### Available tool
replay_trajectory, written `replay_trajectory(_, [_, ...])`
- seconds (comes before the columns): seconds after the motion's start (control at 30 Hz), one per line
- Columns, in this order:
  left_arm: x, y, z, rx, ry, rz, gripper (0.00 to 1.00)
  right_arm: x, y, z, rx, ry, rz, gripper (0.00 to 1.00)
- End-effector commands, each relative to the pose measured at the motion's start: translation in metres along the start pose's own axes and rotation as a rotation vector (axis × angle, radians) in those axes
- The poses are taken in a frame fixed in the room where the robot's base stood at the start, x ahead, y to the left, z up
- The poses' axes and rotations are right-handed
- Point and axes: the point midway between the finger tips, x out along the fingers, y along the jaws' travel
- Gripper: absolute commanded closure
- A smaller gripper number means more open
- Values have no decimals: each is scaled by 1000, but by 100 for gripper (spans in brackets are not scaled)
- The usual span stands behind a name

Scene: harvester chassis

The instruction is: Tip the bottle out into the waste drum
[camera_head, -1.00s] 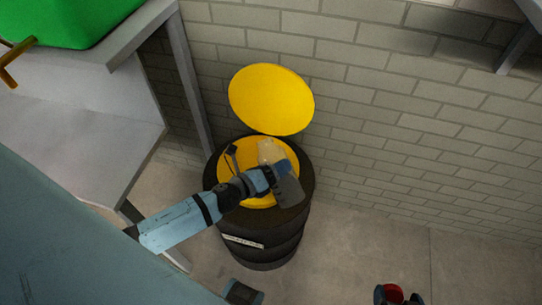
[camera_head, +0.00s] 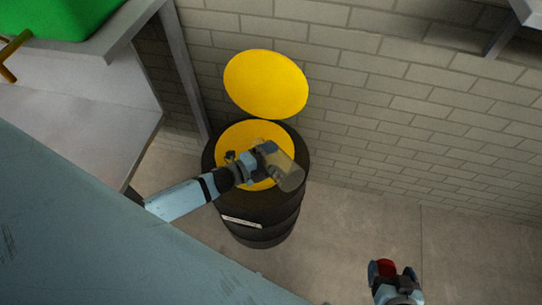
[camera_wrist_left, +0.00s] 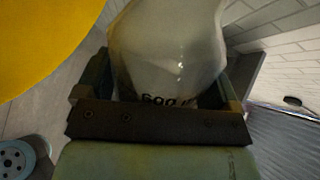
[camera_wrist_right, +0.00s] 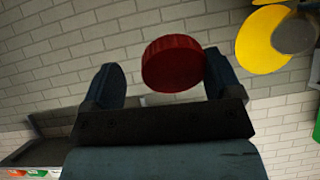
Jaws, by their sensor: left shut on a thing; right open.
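My left gripper (camera_head: 268,155) is shut on a translucent bottle (camera_head: 285,172) above the right side of the drum's mouth. The bottle is tilted; printing shows on it in the left wrist view (camera_wrist_left: 165,50). I cannot tell whether anything runs out of it. The black waste drum (camera_head: 262,228) stands on the floor against the wall. Its yellow mouth (camera_head: 235,137) is uncovered, and its yellow lid (camera_head: 265,84) stands raised behind. My right gripper (camera_head: 394,272) is open at the lower right. A red cap (camera_wrist_right: 172,63) sits between its fingers, close to the right finger.
A grey metal bench (camera_head: 85,75) with a green container (camera_head: 65,20) stands to the left of the drum. A brick wall (camera_head: 400,110) runs behind. A grey ledge (camera_head: 510,25) juts in at the upper right. The floor right of the drum is clear.

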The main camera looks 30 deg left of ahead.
Motion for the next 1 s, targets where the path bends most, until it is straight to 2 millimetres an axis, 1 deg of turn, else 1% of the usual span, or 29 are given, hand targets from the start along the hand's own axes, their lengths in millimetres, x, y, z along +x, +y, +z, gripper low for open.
replay_trajectory(0.03, [-1,-9,1,-35,7,-1,47,-5,0,-7,-4,3,1,16])
replay_trajectory(0.1, [-2,-14,3,-90,18,-1,47,-9,0,-11,-10,8,2,16])
replay_trajectory(0.2, [-4,-19,5,-171,35,0,47,-13,1,-16,-19,10,3,16])
replay_trajectory(0.5, [-5,-30,18,-408,81,-1,47,-20,2,-21,-22,3,4,16])
replay_trajectory(0.7, [-6,-33,22,-491,98,0,47,-22,2,-26,-23,5,4,16])
replay_trajectory(1.0, [-6,-33,23,-508,102,-1,47,-23,1,-29,-23,11,4,16])
